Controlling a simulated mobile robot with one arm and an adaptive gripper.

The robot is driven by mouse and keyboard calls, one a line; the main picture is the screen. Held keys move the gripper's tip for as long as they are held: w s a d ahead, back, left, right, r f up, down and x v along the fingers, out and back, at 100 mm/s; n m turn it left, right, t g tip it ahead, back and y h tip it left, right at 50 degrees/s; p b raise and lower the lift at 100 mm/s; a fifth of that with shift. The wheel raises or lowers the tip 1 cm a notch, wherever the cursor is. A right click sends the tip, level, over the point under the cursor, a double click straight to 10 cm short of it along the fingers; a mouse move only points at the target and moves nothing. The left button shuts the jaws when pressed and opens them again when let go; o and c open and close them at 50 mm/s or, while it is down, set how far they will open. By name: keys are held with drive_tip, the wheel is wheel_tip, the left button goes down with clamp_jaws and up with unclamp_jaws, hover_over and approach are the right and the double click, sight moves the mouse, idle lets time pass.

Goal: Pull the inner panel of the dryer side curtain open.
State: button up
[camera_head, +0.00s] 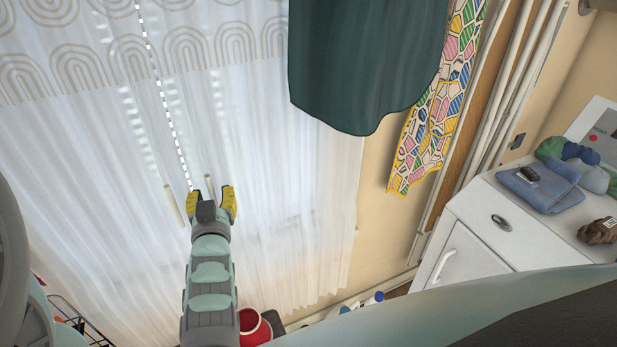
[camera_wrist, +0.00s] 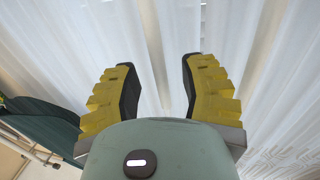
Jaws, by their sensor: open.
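White sheer curtains hang in folds across the window. A dotted bright line of light marks the gap between the left curtain panel (camera_head: 90,170) and the right curtain panel (camera_head: 285,190), which is on the side of the white cabinet. My gripper (camera_head: 212,194) has yellow fingers, spread apart and empty, in front of the right panel's inner edge, just right of the gap. A thin pale rod (camera_head: 208,182) shows just above the fingers, and a second beige rod (camera_head: 173,205) hangs left of them. In the wrist view, curtain folds (camera_wrist: 160,40) lie beyond the open fingers; contact is unclear.
A dark green cloth (camera_head: 365,60) and a patterned cloth (camera_head: 438,110) hang to the right. A white cabinet (camera_head: 470,235) with folded blue cloth (camera_head: 540,188) stands at right. A red container (camera_head: 252,328) is low beside my arm.

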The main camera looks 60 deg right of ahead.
drive_tip(key=shift+w+d, duration=0.45)
drive_tip(key=shift+w, duration=0.1)
clamp_jaws()
idle(0.5)
